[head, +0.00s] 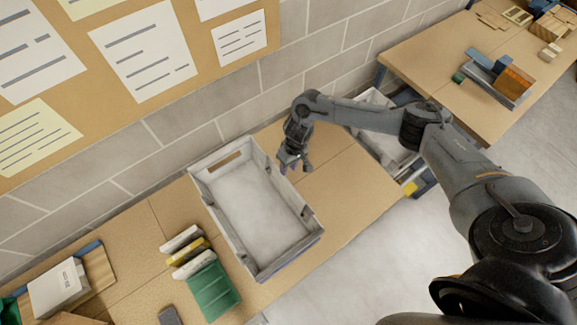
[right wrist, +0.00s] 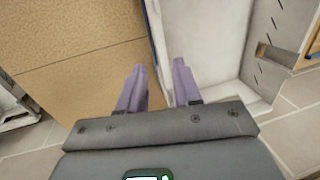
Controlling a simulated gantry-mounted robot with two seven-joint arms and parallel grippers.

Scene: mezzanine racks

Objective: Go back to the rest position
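My right gripper (head: 291,163) hangs at the end of my right arm, over the table beside the far right rim of the white crate (head: 299,261). The crate looks empty in the head view. My left gripper is not in view.
Green and white items (head: 212,290) lie left of the crate, and a white box (head: 58,288) rests at lower left. A brick wall and pinboard (head: 195,65) stand behind. Another table (head: 430,60) with parts stands at upper right. Bare table (head: 345,190) lies right of the crate.

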